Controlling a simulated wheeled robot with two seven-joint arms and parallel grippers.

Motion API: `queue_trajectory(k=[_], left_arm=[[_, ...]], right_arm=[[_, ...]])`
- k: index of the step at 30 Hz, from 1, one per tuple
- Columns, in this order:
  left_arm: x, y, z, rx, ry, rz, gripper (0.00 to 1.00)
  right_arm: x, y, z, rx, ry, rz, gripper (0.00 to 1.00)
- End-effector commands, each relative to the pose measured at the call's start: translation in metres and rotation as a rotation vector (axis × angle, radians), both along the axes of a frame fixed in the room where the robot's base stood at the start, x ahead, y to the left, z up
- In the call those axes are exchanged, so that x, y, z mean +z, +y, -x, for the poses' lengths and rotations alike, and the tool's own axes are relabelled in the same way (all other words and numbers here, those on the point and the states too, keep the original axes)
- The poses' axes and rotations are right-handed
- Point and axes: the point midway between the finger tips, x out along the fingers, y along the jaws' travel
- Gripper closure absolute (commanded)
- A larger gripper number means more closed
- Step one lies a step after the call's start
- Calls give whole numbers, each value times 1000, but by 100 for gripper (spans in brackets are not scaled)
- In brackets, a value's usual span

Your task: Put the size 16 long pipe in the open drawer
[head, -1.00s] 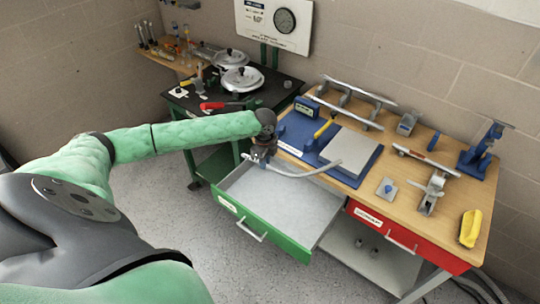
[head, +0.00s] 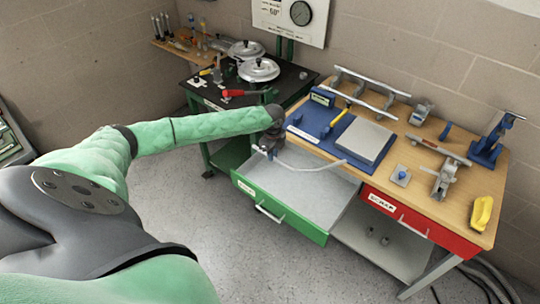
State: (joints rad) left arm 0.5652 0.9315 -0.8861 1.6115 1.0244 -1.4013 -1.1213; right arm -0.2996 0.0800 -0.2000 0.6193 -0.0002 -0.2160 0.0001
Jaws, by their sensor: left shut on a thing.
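My left gripper (head: 268,152) points down over the back left part of the open green drawer (head: 298,217). It is shut on a thin grey-white pipe (head: 312,168), which reaches right from the jaws, bowed, towards the edge of the grey plate on the bench. The pipe is above the drawer floor; its end in the jaws is hidden by the gripper. No size mark on it can be read. The drawer is pulled out, and its light floor looks empty. My right gripper is not in view.
The wooden bench (head: 453,200) carries a blue board (head: 312,117) with a grey plate (head: 367,139), a blue vise (head: 490,140), metal rails and a yellow tool (head: 482,213). A red drawer (head: 420,222) is shut. A black cart (head: 285,84) with lidded pots stands behind left.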

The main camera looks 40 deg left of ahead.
Motion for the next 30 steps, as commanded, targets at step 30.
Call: queue_trajectory(k=[30], left_arm=[[-46,1,1,-2,-6,1,100]], right_arm=[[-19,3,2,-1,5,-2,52]])
